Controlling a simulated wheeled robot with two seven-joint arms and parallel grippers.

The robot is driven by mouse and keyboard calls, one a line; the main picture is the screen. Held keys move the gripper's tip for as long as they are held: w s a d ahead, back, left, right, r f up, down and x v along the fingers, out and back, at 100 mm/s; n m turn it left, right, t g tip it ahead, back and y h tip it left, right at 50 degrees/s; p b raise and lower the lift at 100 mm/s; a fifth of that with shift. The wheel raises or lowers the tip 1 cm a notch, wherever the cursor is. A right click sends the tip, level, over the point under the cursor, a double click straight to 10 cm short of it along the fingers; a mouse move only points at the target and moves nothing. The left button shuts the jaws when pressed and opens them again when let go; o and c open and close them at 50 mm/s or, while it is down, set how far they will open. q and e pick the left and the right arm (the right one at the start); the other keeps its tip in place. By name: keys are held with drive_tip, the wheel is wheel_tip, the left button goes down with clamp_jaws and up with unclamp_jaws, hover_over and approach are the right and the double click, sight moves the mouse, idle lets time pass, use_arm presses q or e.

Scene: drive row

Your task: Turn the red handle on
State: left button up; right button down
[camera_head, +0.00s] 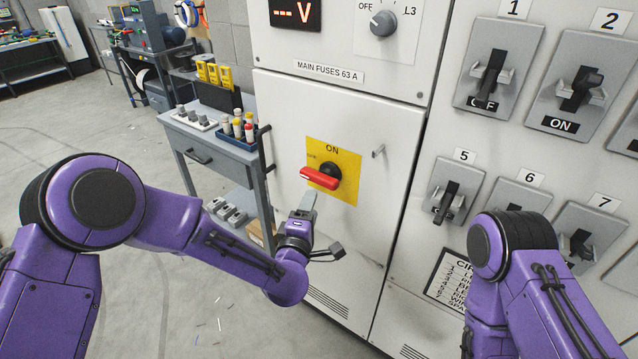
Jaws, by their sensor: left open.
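The red handle (320,179) is a rotary lever on a black hub, on a yellow plate (347,188) fixed to the white cabinet door. The plate reads ON at its top, with small blurred lettering at its left. The handle lies roughly sideways, its free end pointing left and not up at ON. My left gripper (322,226) is just below the handle, its fingers apart, one pointing up towards the handle and one out to the right. It looks empty. My right arm (512,245) comes in at the lower right; its gripper is out of the picture.
The white cabinet (290,110) has a small door catch (378,151) right of the plate. A panel of numbered breaker switches (488,75) stands to the right. A grey workbench (215,140) with bottles stands left of the cabinet. The floor at left is mostly clear.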

sight(319, 183)
use_arm(q)
drive_tip(key=p+x, duration=0.2)
drive_tip(key=x, duration=0.8)
drive_tip(key=shift+a+p, duration=0.1)
drive_tip(key=shift+p, duration=0.2)
